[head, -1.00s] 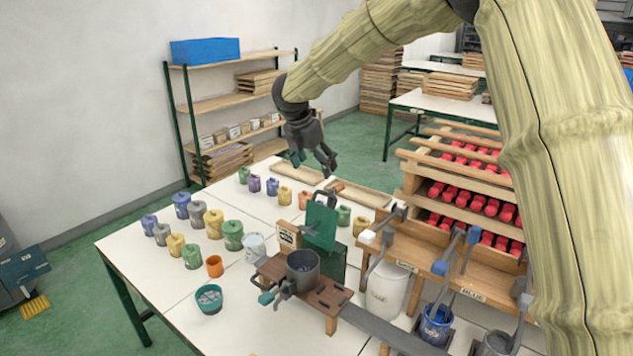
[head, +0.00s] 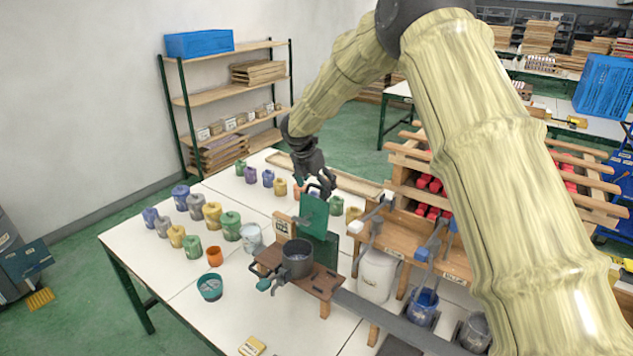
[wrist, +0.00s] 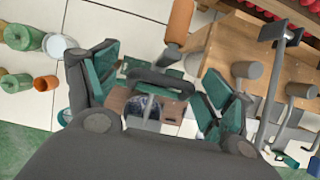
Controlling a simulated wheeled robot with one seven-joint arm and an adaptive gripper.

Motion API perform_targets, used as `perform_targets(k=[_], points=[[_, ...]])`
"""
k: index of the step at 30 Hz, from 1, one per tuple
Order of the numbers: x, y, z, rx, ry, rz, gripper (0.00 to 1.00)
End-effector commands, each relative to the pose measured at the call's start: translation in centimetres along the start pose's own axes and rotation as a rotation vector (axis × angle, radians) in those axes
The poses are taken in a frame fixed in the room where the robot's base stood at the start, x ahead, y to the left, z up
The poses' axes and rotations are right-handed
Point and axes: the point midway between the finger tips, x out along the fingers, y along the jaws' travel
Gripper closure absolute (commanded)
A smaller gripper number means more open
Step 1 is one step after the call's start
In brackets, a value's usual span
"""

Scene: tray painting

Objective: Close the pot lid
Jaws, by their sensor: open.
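The grey pot (head: 296,260) stands upright on a brown wooden stand (head: 326,281) on the white table. Its mouth is uncovered, with dark contents. The green pot lid (head: 314,217) stands raised behind the pot, with a dark handle along its top edge. My gripper (head: 322,186) is right above this handle, fingers down. In the wrist view my gripper (wrist: 162,64) is open, its green-padded fingers apart on either side of the dark handle (wrist: 160,82). I cannot tell whether they touch it. The pot (wrist: 140,111) shows partly below the handle.
Several paint jars (head: 213,217) stand left of the lid. An orange cup (head: 214,256) and a teal bowl (head: 210,286) are nearer the front. A wooden rack (head: 400,240) with a white bucket (head: 376,275) stands close on the right. The left front of the table is clear.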

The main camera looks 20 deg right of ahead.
Motion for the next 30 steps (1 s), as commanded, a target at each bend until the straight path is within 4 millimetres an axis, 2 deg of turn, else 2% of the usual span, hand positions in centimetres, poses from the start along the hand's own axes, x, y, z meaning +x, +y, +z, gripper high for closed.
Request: perform_targets(k=[7, 11, 18, 21, 30], points=[[-1.3, -1.0, -0.1, 0.005, -0.009, 0.012, 0.17], [-1.3, -1.3, 0.0, 0.008, -0.009, 0.011, 0.41], [-0.2, -0.4, 0.3, 0.006, -0.003, 0.002, 0.84], [-0.1, -0.1, 0.2, 0.003, -0.002, 0.003, 1.00], [-0.1, 0.2, 0.1, 0.000, -0.006, 0.007, 1.00]])
